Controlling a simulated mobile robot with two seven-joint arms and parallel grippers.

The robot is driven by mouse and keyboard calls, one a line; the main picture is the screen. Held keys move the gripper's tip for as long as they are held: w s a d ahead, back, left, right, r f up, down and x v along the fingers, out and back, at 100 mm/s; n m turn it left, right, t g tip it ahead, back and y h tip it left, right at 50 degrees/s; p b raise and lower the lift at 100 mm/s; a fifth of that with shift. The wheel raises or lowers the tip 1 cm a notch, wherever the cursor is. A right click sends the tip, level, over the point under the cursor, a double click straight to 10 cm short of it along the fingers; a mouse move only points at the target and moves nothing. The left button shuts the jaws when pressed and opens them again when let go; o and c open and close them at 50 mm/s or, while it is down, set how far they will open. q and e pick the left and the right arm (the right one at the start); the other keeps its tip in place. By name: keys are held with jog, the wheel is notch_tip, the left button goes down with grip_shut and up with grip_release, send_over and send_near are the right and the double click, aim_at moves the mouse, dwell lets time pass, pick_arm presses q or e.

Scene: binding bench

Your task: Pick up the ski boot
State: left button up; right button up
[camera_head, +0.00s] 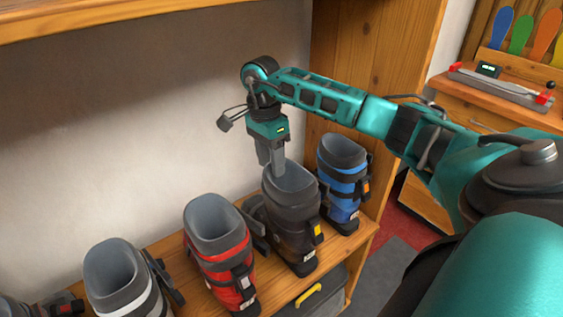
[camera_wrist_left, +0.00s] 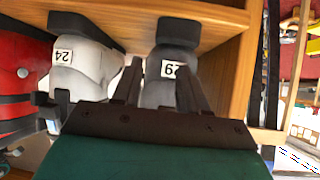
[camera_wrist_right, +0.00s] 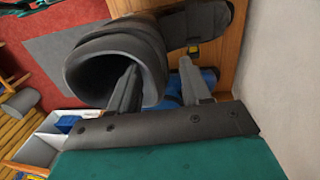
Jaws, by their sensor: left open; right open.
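A dark brown-black ski boot (camera_head: 290,218) with a grey liner stands upright on the wooden shelf between a red boot (camera_head: 220,255) and a blue boot (camera_head: 342,185). My right gripper (camera_head: 272,168) points down at the dark boot's rear cuff rim. In the right wrist view its open fingers (camera_wrist_right: 160,90) appear to lie on either side of the cuff wall (camera_wrist_right: 152,60), one over the opening; contact cannot be told. My left gripper (camera_wrist_left: 158,85) is outside the head view. Its open fingers are in front of a dark grey boot (camera_wrist_left: 170,65) labelled 29.
A white-grey boot (camera_head: 120,282) stands at the left of the shelf (camera_head: 275,280). In the left wrist view a pale boot (camera_wrist_left: 88,65) labelled 24 is beside the 29 boot. A wooden side panel (camera_head: 370,60) bounds the shelf at right, and an upper board (camera_head: 100,14) hangs above.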

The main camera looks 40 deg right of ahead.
jog(key=f, duration=0.4)
jog(key=shift+s+f, duration=0.3)
jog(key=shift+s, duration=0.05)
grip_shut()
dwell(1.0)
jog(key=shift+d+r, duration=0.1)
jog(key=shift+r, duration=0.05)
